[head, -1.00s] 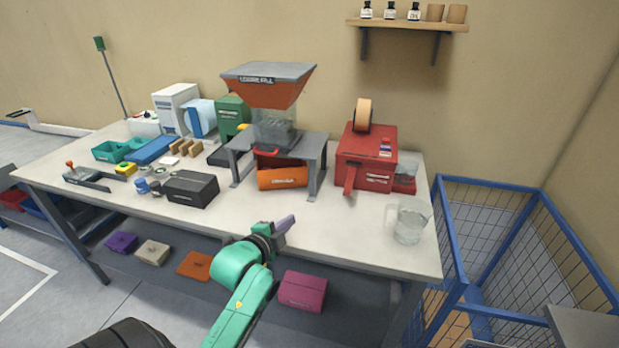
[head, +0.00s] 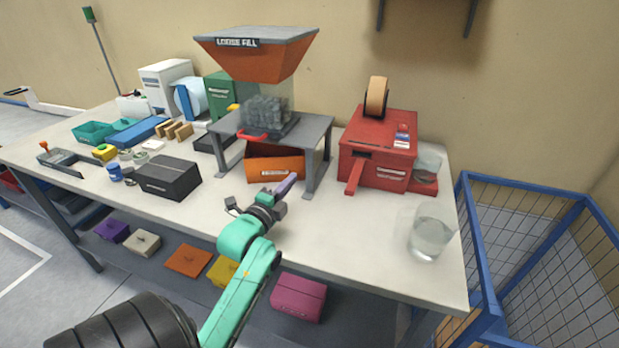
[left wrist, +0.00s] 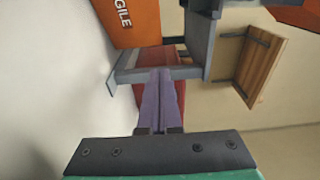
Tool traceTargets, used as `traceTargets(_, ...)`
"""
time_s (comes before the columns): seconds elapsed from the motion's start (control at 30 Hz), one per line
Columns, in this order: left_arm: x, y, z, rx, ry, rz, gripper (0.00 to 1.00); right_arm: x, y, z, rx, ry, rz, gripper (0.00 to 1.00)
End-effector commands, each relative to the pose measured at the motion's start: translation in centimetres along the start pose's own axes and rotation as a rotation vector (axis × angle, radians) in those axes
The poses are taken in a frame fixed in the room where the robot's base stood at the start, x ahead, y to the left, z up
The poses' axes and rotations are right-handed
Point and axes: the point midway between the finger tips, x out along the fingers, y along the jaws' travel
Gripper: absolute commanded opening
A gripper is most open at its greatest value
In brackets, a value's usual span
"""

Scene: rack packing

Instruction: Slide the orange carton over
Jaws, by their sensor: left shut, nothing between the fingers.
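The orange carton (head: 272,168) sits on the white table, under the grey stand (head: 318,133) of the loose fill hopper. In the left wrist view the carton (left wrist: 122,14), with part of a "FRAGILE" label, is cut off at the upper left. My left gripper (head: 287,186) has purple fingers that are shut and empty. It is in front of the carton, near its lower front right; in the head view I cannot tell whether they touch. In the left wrist view the shut fingertips (left wrist: 161,74) show apart from the carton. My right gripper is not in view.
A red tape machine (head: 378,148) and a glass beaker (head: 430,238) stand to the right. A black box (head: 168,178) lies to the left. The stand's legs flank the carton. The table front (head: 345,235) is clear between gripper and beaker.

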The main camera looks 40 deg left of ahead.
Motion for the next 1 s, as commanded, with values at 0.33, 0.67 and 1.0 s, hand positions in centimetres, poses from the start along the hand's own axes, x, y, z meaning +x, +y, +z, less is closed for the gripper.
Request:
traceTargets(0.33,1.9,1.6,0.0,-0.003,0.0,-0.002,0.0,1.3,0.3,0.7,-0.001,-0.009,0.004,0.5)
traceTargets(0.67,8.5,1.7,0.0,-0.002,-0.001,-0.001,0.0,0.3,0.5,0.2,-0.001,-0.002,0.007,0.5)
traceTargets(1.0,10.0,1.9,0.0,0.0,-0.001,0.0,0.0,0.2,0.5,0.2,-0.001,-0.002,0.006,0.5)
